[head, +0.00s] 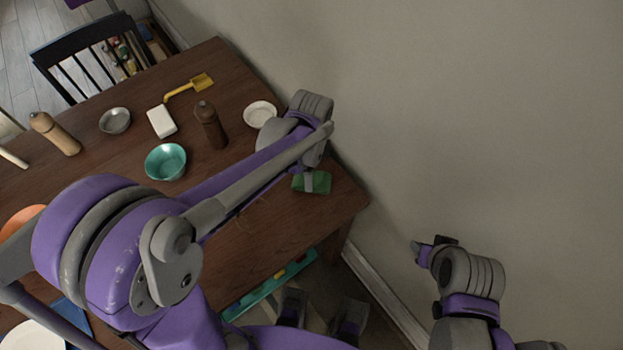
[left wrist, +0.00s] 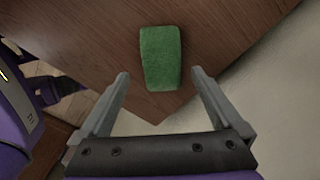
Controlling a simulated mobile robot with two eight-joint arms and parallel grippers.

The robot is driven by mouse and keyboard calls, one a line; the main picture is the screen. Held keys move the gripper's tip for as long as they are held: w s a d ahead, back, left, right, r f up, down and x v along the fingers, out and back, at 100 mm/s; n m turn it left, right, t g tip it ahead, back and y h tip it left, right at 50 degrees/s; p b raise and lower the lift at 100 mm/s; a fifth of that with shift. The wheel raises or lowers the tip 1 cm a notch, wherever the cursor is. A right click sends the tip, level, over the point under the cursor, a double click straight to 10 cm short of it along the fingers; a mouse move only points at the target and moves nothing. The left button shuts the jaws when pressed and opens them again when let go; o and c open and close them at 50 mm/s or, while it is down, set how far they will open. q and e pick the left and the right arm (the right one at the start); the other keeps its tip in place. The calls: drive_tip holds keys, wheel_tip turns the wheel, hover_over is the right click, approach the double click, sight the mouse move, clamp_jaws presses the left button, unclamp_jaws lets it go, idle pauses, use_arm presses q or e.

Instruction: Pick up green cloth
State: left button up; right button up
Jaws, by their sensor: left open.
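The green cloth (head: 319,184) lies on the wooden table near its right corner, by the wall. In the left wrist view the cloth (left wrist: 160,55) is a folded, roughly rectangular pad flat on the wood. My left gripper (head: 308,180) is over the cloth in the head view, partly hiding it. In the left wrist view my left gripper (left wrist: 161,78) is open and empty, its fingertips on either side of the cloth's near end. I cannot tell the height gap. My right gripper (head: 425,250) is off the table at the lower right, its jaws unclear.
The wooden table (head: 250,240) ends close to the cloth, with the wall (head: 450,120) beyond. A white bowl (head: 260,114), a brown bottle (head: 211,125), a teal bowl (head: 166,161) and a white block (head: 161,121) stand farther left. A yellow scoop (head: 200,83) lies behind them.

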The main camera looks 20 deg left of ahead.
use_arm(q)
wheel_tip(320, 180, down, 4)
drive_tip(key=shift+w+f, duration=0.15)
drive_tip(key=shift+f, duration=0.05)
drive_tip(key=shift+c, duration=0.3)
drive_tip(key=c, duration=1.3)
wheel_tip(320, 180, up, 10)
drive_tip(key=shift+p, duration=0.4)
